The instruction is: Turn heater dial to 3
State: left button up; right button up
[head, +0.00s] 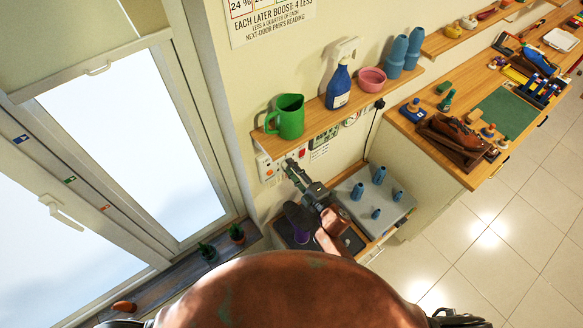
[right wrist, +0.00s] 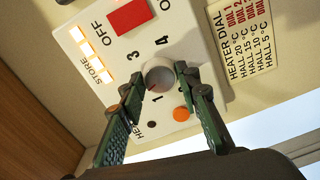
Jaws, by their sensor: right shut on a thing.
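The heater dial (right wrist: 160,72) is a round pale knob with a red pointer line, on a white panel (right wrist: 100,60). In the right wrist view the red line points down and a little left, toward the side of the 1. The numbers 3 and 4 show beyond the knob; the 2 is not readable. My right gripper (right wrist: 160,84) has its green fingers on both sides of the knob, shut on it. In the head view the right gripper (head: 290,165) reaches the wall panel (head: 268,168) below the shelf, and the knob is hidden. My left gripper is not in view.
A red switch (right wrist: 128,15), lit store lamps and an orange round part (right wrist: 181,113) are near the dial. A label (right wrist: 248,35) lists dial settings. A shelf (head: 345,105) with a green jug (head: 290,116) and blue spray bottle (head: 338,87) is above the gripper.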

jog(key=m+p, duration=0.5)
jog(key=m, duration=0.7)
jog(key=shift+m, duration=0.3)
jog(key=shift+f+m+p, duration=0.1)
jog(key=shift+m+p, duration=0.2)
jog(key=shift+m, duration=1.2)
jog(key=o, duration=1.2)
jog(key=shift+c, duration=0.2)
jog(key=shift+s+d, duration=0.15)
jog(key=v, duration=1.1)
jog(key=shift+s, duration=0.3)
